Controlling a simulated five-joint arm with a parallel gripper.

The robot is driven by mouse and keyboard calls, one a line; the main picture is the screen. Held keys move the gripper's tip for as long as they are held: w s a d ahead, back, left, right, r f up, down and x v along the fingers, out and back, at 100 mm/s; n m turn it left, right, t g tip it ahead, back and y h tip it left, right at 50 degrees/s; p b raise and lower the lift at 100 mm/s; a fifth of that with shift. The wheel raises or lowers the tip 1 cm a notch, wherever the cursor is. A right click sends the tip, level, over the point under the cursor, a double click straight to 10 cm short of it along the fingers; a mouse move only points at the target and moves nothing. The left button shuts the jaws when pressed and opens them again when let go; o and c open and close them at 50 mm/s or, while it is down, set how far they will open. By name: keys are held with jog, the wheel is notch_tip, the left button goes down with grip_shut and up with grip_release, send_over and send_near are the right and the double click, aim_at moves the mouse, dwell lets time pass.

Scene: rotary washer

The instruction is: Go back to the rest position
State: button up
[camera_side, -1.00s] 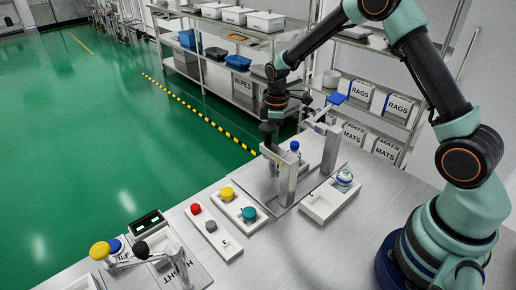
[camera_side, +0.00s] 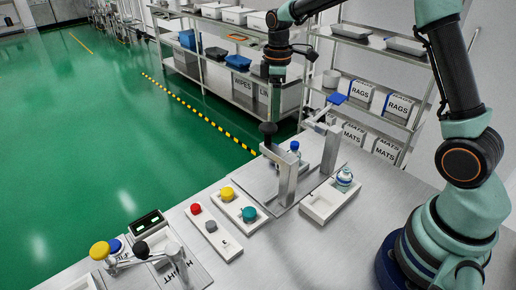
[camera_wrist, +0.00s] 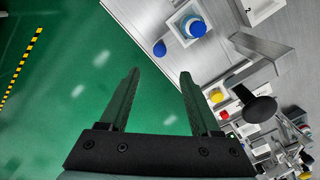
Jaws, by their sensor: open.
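My gripper (camera_wrist: 160,75) is open and empty in the wrist view, with its two dark fingers apart over green floor. In the side view the arm's end hangs above the black knob (camera_side: 268,128) of the metal frame (camera_side: 288,178), and the fingertips are hard to make out there. The black knob also shows in the wrist view (camera_wrist: 260,109), to the right of the fingers and apart from them. A blue-capped bottle (camera_side: 294,147) stands by the frame.
A blue paddle (camera_side: 335,98) sticks up behind the frame. A white tray (camera_side: 318,207) holds a blue-and-white bottle (camera_side: 344,178). Coloured buttons and knobs stand on the bench at front left. Shelves (camera_side: 350,85) with boxes stand behind. The air over the green floor (camera_side: 90,130) is clear.

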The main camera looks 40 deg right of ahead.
jog(key=shift+r, duration=0.3)
jog(key=s+a+r+m+t, duration=0.2)
jog(key=s+r+m, duration=0.2)
jog(key=s, duration=0.5)
jog(key=s+a+r+m+t, duration=0.2)
jog(key=s+r+m, duration=0.3)
jog(key=s, duration=0.4)
jog(key=shift+r+t, duration=0.15)
jog(key=shift+t, duration=0.65)
